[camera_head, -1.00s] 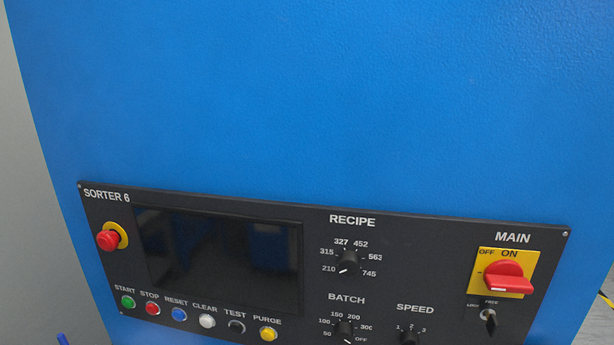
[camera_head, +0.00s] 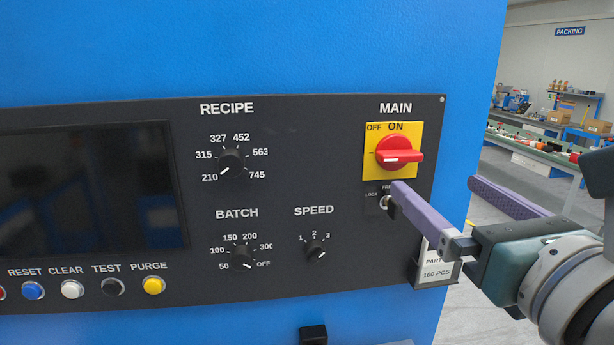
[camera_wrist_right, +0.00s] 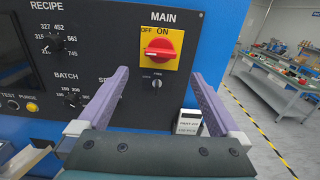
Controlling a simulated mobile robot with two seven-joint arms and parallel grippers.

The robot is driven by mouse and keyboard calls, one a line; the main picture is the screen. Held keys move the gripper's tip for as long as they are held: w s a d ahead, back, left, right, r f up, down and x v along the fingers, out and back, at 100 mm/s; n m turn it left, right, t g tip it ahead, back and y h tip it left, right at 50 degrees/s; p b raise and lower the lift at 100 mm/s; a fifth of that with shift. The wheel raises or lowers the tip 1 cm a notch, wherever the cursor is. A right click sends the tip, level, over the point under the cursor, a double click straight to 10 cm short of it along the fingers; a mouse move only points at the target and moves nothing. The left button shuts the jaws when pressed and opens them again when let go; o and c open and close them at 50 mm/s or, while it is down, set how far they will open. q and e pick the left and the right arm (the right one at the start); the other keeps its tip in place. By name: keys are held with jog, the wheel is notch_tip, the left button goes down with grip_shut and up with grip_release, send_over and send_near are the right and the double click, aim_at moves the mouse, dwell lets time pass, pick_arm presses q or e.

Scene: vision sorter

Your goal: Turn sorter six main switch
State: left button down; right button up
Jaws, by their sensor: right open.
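The main switch is a red knob (camera_head: 402,150) on a yellow plate (camera_head: 372,170) marked OFF and ON, at the right end of the black panel. Its handle lies about level, with a white mark on it. It also shows in the right wrist view (camera_wrist_right: 160,52), beyond and between the fingertips. My right gripper (camera_head: 437,187) is open and empty, its purple fingers pointing at the panel just below the switch. A small LOCK/FREE selector (camera_head: 384,202) sits under the switch, partly hidden by a finger. My left gripper is not in view.
The RECIPE (camera_head: 231,163), BATCH (camera_head: 241,255) and SPEED (camera_head: 315,247) knobs lie left of the switch. A label box (camera_head: 437,270) hangs at the panel's lower right. Beyond the blue cabinet's right edge are open floor and workbenches (camera_head: 540,155).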

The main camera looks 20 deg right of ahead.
aim_at(404, 159)
jog(key=p+x, duration=0.2)
jog(key=x, duration=0.6)
jog(key=shift+d+r, duration=0.1)
jog(key=shift+r, duration=0.05)
jog(key=shift+w+d, duration=0.1)
jog(key=shift+w, duration=0.5)
jog(key=c, duration=1.3)
